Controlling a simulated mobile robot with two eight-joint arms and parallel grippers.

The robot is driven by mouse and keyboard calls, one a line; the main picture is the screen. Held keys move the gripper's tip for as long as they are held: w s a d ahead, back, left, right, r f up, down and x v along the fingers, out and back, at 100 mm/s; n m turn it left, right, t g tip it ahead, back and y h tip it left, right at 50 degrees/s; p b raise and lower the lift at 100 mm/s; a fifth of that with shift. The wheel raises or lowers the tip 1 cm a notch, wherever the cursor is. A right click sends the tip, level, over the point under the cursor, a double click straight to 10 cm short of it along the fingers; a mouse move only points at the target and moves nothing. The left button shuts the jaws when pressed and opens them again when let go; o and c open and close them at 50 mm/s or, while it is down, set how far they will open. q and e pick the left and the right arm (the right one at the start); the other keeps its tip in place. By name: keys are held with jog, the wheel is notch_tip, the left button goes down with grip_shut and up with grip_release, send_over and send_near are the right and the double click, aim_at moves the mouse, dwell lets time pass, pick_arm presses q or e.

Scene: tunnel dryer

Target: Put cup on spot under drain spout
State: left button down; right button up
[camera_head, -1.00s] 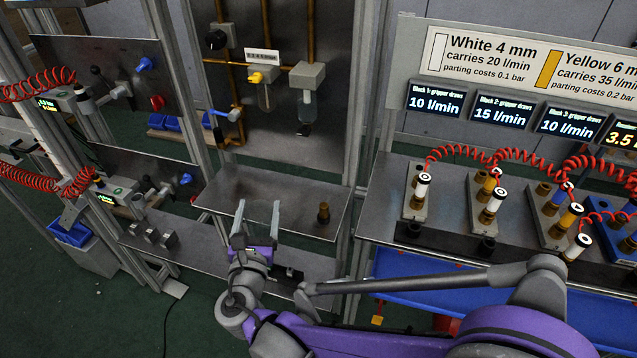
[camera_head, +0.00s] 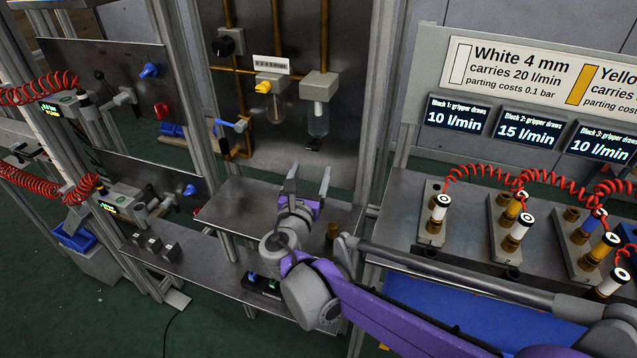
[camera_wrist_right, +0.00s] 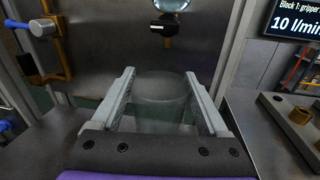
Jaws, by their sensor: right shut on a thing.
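A clear, see-through cup (camera_wrist_right: 160,88) stands upright between the fingers of my right gripper (camera_wrist_right: 160,98) in the right wrist view. That gripper (camera_head: 307,178) is shut on it, above the small metal shelf in the head view; the cup is hard to make out there. The drain spout (camera_head: 317,143), with a black handle, hangs below a clear bowl (camera_head: 318,122) on the back panel. In the wrist view the spout (camera_wrist_right: 167,40) is beyond and above the cup. The spot under it is hidden. My left gripper is not in view.
The small shelf (camera_head: 235,203) has bare room at its left. A brass fitting (camera_head: 333,232) stands near its right front. A blue-handled valve (camera_head: 240,124) sticks out from the panel at left. The bench with hose blocks (camera_head: 405,200) and a frame post (camera_head: 375,110) are at right.

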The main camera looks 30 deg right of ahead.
aim_at(316, 177)
jog(key=x, duration=0.5)
jog(key=shift+s+d+f, duration=0.15)
jog(key=shift+d, duration=0.35)
notch_tip(316, 177, down, 2)
jog(key=shift+a+f, duration=0.15)
notch_tip(316, 177, down, 4)
jog(key=shift+s+r+b, duration=0.1)
jog(key=shift+b, duration=0.45)
jog(key=shift+f, duration=0.3)
jog(key=shift+f, duration=0.1)
jog(key=o, duration=1.2)
jog(key=shift+o, duration=0.2)
jog(key=v, duration=1.1)
jog(key=shift+s+a, duration=0.25)
